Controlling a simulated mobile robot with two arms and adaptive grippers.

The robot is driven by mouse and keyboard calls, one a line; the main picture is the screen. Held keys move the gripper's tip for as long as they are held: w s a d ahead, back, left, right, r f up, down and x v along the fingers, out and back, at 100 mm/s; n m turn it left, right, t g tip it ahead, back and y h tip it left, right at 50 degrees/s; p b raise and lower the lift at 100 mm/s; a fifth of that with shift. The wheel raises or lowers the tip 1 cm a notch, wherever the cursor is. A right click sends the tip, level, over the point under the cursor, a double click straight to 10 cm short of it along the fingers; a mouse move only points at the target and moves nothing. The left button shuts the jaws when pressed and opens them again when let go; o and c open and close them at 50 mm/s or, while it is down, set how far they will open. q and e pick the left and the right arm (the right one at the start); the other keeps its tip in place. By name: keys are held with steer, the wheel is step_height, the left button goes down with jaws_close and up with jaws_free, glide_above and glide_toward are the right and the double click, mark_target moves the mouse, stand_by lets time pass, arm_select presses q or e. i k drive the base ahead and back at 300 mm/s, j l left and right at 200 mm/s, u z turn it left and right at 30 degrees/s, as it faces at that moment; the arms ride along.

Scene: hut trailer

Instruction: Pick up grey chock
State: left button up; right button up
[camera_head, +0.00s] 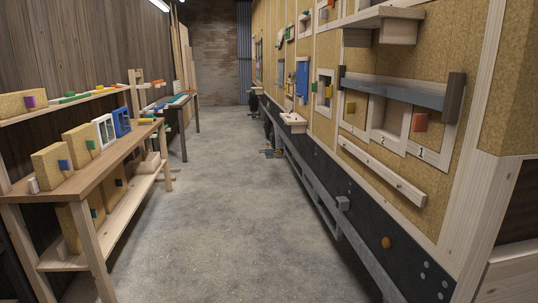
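I cannot pick out the grey chock with certainty. Small grey and yellowish items (272,153) lie on the floor beside the dark wheel area of the trailer, too small to make out. Neither of my grippers is in view.
A wooden workbench (92,178) with panels and window pieces stands at the left, with a lower shelf. A second bench (183,103) stands farther back. The trailer wall (395,187) runs along the right. The concrete floor (225,210) between them is clear.

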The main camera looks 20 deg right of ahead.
mark_target(269, 150)
steer(key=z, duration=0.2)
steer(key=i, duration=3.45)
steer(key=i+l, duration=0.1)
steer(key=i, duration=2.05)
steer(key=i+z, duration=0.1)
steer(key=i, duration=4.15)
steer(key=i+j, duration=0.2)
steer(key=i, duration=1.95)
steer(key=z, duration=0.4)
steer(key=i+z, duration=0.15)
steer(key=z, duration=0.65)
steer(key=i+j+z, duration=0.1)
steer(key=z, duration=0.3)
steer(key=j+z, duration=0.1)
steer(key=z, duration=0.3)
